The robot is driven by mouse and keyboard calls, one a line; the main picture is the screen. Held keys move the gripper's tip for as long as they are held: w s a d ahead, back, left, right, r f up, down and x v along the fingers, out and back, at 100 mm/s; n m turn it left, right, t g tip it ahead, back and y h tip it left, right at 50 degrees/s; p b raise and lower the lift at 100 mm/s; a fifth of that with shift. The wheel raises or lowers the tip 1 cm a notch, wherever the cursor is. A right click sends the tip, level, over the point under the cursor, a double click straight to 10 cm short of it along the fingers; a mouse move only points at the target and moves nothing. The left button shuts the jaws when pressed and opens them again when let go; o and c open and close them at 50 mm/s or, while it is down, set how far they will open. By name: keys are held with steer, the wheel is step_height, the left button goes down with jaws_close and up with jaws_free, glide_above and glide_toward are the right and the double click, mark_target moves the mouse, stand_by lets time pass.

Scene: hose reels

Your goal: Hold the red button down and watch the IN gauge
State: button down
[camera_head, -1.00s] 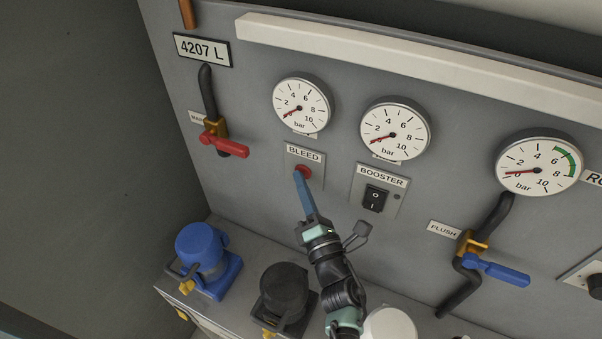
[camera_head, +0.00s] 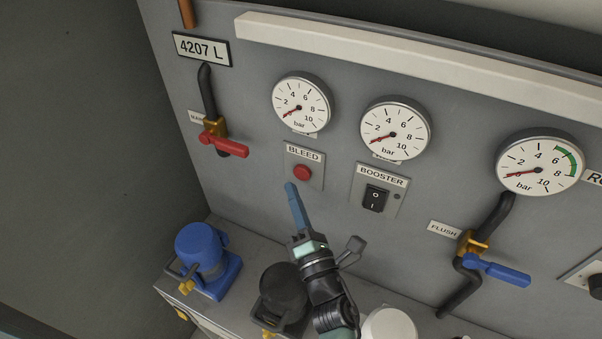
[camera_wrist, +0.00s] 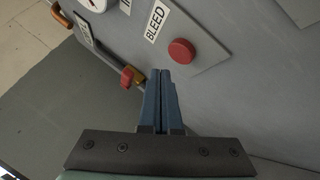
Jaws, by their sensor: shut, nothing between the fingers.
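The red button (camera_head: 303,172) sits on a grey plate under the BLEED label, and it also shows in the wrist view (camera_wrist: 181,52). My gripper (camera_head: 289,185) is shut and empty, its blue fingertips just below and left of the button in the head view. In the wrist view the closed fingers (camera_wrist: 160,72) end short of the button, apart from it. Two gauges hang above, the left gauge (camera_head: 302,104) and the middle gauge (camera_head: 395,130), both with red needles near the low end. Their small labels are partly hidden and unreadable, so I cannot tell which is IN.
The BOOSTER switch (camera_head: 376,197) is right of the button. A red-handled valve (camera_head: 226,145) is at left, a blue-handled FLUSH valve (camera_head: 497,270) at right. A third gauge (camera_head: 540,164) has a green arc. A blue coupling (camera_head: 203,250) and black cap (camera_head: 283,290) stand on the ledge below.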

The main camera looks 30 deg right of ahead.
steer(key=shift+s+a+b, duration=0.3)
steer(key=shift+s+a, duration=0.8)
steer(key=shift+a, duration=0.3)
steer(key=w+a+r+m+t+h, duration=0.15)
steer(key=r+m, duration=0.45)
steer(key=r, duration=0.9)
steer(key=w+a+r+m+t+h, duration=0.15)
steer(key=r+m, duration=0.55)
steer(key=r, duration=0.7)
steer(key=s+a+r+m+t+y, duration=0.2)
steer(key=s+a+r+m, duration=0.3)
steer(key=r, duration=0.6)
steer(key=s+a+r+m+t+y, duration=0.2)
steer(key=s+a+r, duration=0.5)
steer(key=r, duration=0.5)
steer(key=s+m+y, duration=0.1)
steer(key=m, duration=0.1)
steer(key=shift+s+a+m+y, duration=0.15)
steer(key=shift+m+y, duration=0.25)
steer(key=shift+f, duration=0.2)
